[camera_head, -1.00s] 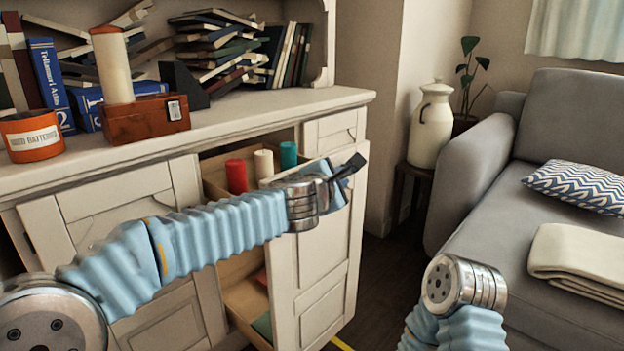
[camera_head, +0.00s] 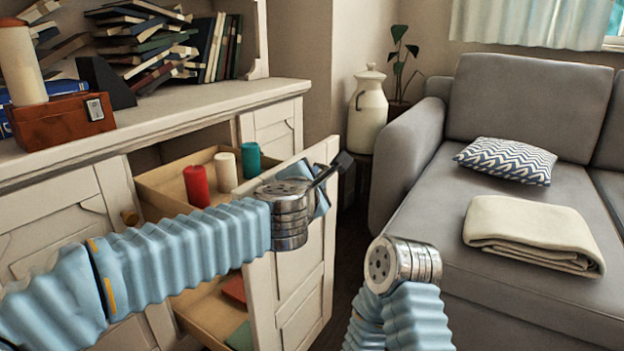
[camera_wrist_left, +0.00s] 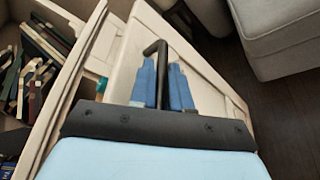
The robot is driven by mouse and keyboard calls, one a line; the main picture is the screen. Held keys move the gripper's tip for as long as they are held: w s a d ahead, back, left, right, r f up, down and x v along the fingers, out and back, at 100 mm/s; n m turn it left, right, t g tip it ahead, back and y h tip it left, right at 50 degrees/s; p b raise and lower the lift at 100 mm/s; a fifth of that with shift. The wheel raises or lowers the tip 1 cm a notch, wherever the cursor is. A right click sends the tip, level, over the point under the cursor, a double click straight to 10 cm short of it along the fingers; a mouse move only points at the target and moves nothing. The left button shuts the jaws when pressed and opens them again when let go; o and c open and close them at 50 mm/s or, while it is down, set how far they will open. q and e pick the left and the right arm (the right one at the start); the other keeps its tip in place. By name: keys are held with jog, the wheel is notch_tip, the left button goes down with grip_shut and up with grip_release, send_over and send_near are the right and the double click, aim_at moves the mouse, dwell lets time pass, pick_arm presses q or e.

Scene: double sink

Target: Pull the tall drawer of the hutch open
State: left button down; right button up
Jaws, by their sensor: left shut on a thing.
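The tall drawer (camera_head: 294,290) of the white hutch stands pulled out, its panelled front well clear of the cabinet. Its upper tray (camera_head: 160,193) holds a red, a cream and a teal candle. Its lower shelf (camera_head: 197,312) shows a few flat items. The black bar handle (camera_head: 343,161) is on the drawer front and also shows in the left wrist view (camera_wrist_left: 157,52). My left gripper (camera_wrist_left: 164,84) is shut on the handle, its blue fingers on either side of the bar. My right forearm and metal wrist show at lower centre; the right gripper's fingers are hidden.
The hutch top (camera_head: 200,112) carries a wooden box (camera_head: 62,122), a pillar candle (camera_head: 20,62) and books. A grey sofa (camera_head: 425,215) with a cushion (camera_head: 506,161) and folded blanket (camera_head: 533,233) stands to the right. A cream jug (camera_head: 367,112) stands beyond the drawer.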

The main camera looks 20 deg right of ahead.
pick_arm(q)
jog(key=c, duration=1.4)
grip_release()
jog(key=shift+c, duration=0.2)
jog(key=v, duration=1.3)
jog(key=shift+s+a+r+p, duration=0.15)
jog(key=shift+s+a+p, duration=0.15)
jog(key=shift+p, duration=0.15)
